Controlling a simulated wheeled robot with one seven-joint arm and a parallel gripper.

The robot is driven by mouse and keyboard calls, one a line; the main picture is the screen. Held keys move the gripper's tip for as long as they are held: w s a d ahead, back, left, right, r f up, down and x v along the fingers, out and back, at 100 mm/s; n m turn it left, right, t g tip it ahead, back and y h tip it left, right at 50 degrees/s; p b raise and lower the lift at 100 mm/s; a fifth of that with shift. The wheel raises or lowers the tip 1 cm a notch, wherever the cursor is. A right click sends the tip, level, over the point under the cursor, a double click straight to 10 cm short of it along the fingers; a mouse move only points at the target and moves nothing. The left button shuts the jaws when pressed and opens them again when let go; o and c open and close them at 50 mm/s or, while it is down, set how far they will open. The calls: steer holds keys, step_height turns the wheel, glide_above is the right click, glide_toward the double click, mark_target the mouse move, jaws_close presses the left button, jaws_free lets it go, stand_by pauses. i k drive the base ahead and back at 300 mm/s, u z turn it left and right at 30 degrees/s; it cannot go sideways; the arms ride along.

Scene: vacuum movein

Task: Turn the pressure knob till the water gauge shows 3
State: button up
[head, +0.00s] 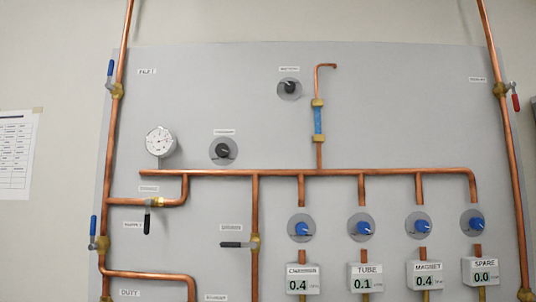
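A round white dial gauge (160,141) is mounted at the left of the grey panel, by the left end of the horizontal copper pipe. Its needle and numbers are too small to read. A black knob (223,151) on a grey disc is right of the gauge, just above the pipe. A second black knob (289,88) on a grey disc is higher, near the panel's top middle. Both have small labels above them that I cannot read, so I cannot tell which is the pressure knob. My gripper is not in view.
Several blue knobs (302,228) sit in a row above digital boxes (303,280) reading 0.4, 0.1, 0.4 and 0.0. Copper pipes (330,172) stand out from the grey panel (420,110). Lever valves include a black handle (147,222) and a red one (516,103).

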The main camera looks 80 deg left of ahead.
mark_target(222, 150)
steer(key=u, duration=3.1)
